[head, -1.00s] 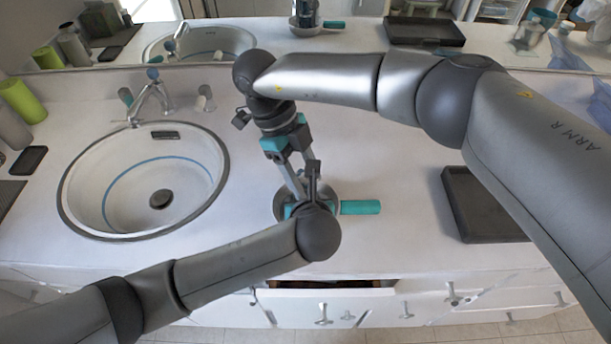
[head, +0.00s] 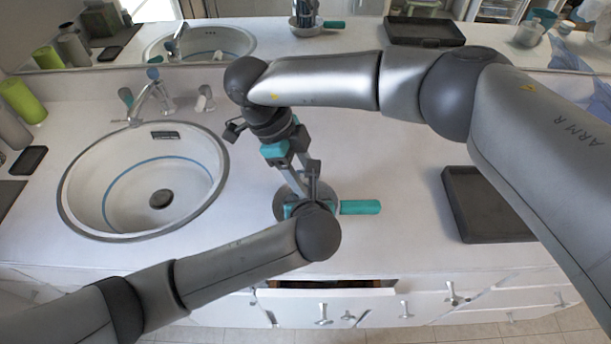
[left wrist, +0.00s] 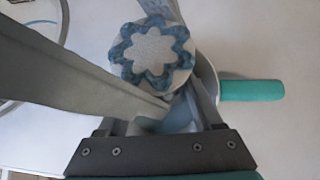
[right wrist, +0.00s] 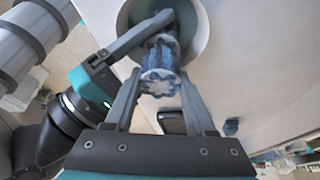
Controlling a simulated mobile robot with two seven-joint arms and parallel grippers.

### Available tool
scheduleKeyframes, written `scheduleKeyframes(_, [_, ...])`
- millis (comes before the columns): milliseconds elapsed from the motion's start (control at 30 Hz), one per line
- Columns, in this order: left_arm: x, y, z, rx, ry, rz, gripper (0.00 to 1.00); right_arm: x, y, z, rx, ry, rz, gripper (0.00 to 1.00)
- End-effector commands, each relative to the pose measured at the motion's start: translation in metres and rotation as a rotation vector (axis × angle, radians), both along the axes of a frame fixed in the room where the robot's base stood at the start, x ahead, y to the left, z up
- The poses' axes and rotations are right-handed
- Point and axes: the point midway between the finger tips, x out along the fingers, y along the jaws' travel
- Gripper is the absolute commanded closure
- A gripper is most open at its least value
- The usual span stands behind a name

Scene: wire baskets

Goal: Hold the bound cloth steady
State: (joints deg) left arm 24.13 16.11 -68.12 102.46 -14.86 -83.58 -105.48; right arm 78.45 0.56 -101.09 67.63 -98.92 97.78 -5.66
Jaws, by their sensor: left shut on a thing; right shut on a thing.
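The bound cloth is a rolled bundle with a blue and white scalloped end. It shows in the left wrist view (left wrist: 152,58) and the right wrist view (right wrist: 160,84). It stands in a round grey pot (right wrist: 197,40) with a teal handle (head: 360,207). My right gripper (right wrist: 160,92) is shut on the bundle near its upper end, coming from above. My left gripper (head: 312,178) is low at the pot and shut on the bundle from the side; its exact contact is partly hidden.
A round sink (head: 150,185) with a faucet (head: 150,95) lies to the left. A dark tray (head: 485,205) lies to the right. A drawer (head: 330,300) below the counter's front edge is partly open. The counter between pot and tray is clear.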

Motion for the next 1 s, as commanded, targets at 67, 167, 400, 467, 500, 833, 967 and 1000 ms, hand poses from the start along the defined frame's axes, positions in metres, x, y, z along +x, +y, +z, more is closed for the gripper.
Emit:
scheduleKeyframes(67, [-0.001, 0.001, -0.002, 0.004, 0.006, 0.001, 1.00, 0.000, 0.000, 0.002, 0.000, 0.000, -0.001, 0.43])
scheduleKeyframes(167, [-0.001, 0.001, -0.002, 0.004, 0.006, 0.001, 1.00, 0.000, 0.000, 0.001, 0.000, 0.000, -0.001, 0.32])
scheduleKeyframes(400, [-0.001, 0.001, -0.002, 0.003, 0.006, 0.001, 1.00, 0.000, 0.000, 0.001, 0.000, -0.001, -0.002, 0.32])
scheduleKeyframes(467, [-0.001, 0.001, -0.002, 0.003, 0.006, 0.001, 1.00, 0.001, 0.001, 0.003, 0.001, -0.001, -0.002, 0.32])
scheduleKeyframes(500, [-0.001, 0.001, -0.002, 0.003, 0.006, 0.001, 1.00, 0.001, 0.003, 0.006, 0.001, -0.002, -0.001, 0.32])
scheduleKeyframes(833, [-0.002, 0.001, -0.002, 0.003, 0.006, 0.001, 1.00, 0.008, 0.026, 0.065, 0.001, -0.004, -0.001, 0.32])
scheduleKeyframes(967, [-0.002, 0.001, -0.002, 0.003, 0.006, 0.001, 1.00, 0.010, 0.035, 0.088, 0.001, -0.003, -0.002, 0.32])
scheduleKeyframes(1000, [-0.002, 0.001, -0.002, 0.003, 0.006, 0.001, 1.00, 0.010, 0.037, 0.093, 0.001, -0.003, -0.001, 0.32])
